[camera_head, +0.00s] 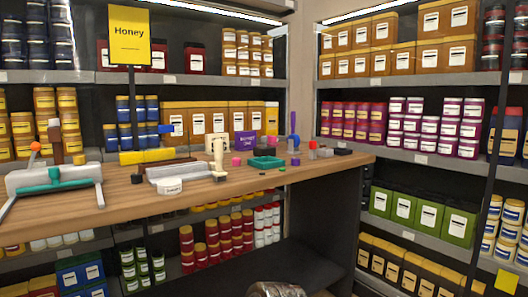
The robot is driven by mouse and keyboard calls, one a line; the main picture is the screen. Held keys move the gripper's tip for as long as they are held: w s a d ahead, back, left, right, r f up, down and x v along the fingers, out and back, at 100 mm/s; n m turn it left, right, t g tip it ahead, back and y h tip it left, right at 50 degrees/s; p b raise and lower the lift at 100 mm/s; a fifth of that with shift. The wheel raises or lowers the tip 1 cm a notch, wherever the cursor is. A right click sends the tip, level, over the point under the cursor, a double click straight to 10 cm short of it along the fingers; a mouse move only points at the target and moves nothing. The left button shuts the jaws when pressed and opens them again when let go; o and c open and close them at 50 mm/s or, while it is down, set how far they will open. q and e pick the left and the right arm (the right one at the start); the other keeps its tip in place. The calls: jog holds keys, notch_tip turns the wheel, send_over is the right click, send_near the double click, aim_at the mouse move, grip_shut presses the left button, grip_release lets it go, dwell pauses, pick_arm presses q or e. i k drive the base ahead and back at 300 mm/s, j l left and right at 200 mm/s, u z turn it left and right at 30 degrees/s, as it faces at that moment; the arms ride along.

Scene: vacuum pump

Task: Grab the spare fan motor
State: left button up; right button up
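I cannot tell for certain which thing is the spare fan motor. The wooden table (330,167) bears many small parts. A grey device with a teal bar (53,187) stands at its left end. A yellow cylinder (147,156) lies right of that, behind a pale grey block (178,171). A cream upright part (217,157) stands near the middle. A dark green tray (266,162) lies right of it, with a purple box (244,141) behind. A blue upright part (294,131) stands further right.
A yellow "Honey" sign (130,35) stands above the table's back. Shelves of jars and boxes line the back and right. Green boxes (425,212) fill a right shelf. The table's right end is mostly clear. A rounded brownish thing (277,289) is cut off at the bottom edge.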

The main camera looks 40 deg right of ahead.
aim_at(264, 150)
jog(key=z, duration=0.45)
jog(key=i+l+z, duration=0.15)
jog(key=l+z, duration=0.35)
jog(key=i+l+z, duration=0.2)
jog(key=z, duration=0.3)
jog(key=l, duration=0.1)
